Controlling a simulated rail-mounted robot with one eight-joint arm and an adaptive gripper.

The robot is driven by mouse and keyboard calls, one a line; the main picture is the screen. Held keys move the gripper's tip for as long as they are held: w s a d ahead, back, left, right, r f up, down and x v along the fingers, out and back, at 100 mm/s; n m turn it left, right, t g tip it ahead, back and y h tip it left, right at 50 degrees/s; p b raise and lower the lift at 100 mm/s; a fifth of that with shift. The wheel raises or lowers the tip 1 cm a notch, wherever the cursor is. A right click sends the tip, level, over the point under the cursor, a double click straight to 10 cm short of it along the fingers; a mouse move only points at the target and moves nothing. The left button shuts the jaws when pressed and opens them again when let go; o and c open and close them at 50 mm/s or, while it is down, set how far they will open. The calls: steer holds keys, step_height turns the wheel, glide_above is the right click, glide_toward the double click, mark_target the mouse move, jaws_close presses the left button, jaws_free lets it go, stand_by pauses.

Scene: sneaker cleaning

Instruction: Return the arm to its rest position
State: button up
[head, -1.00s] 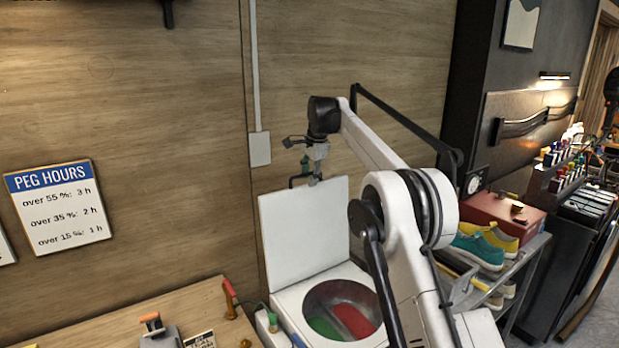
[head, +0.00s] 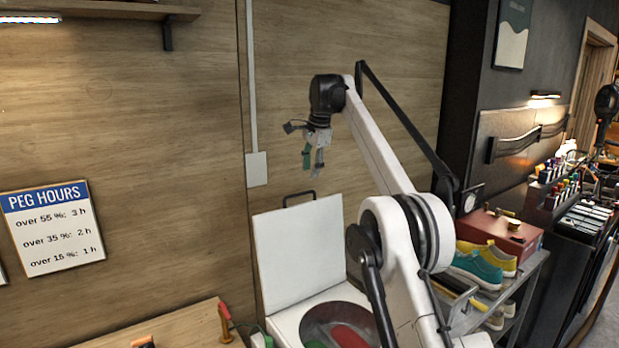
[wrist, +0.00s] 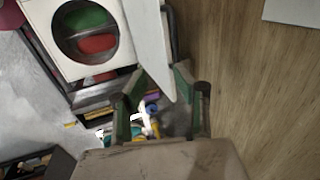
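My gripper (head: 313,163) is up in the air in front of the wood wall, above the raised lid (head: 297,256) of a white box. Its fingers hang downward. In the wrist view my gripper (wrist: 160,88) has its two green-and-dark fingers spread apart with nothing held between them. My white arm crosses the middle of the head view and hides part of the box. The white box (head: 287,320) has a round dark opening with a red and a green thing inside; it also shows in the wrist view (wrist: 63,66).
A wooden bench (head: 190,325) with an orange-handled tool (head: 225,318) is at lower left. On the right, a grey cart (head: 530,268) carries teal (head: 478,270) and yellow shoes and a red box (head: 500,235). The air around my gripper is clear.

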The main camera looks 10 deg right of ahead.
steer(key=shift+s+r, duration=0.15)
steer(key=shift+r, duration=0.15)
steer(key=shift+r, duration=0.1)
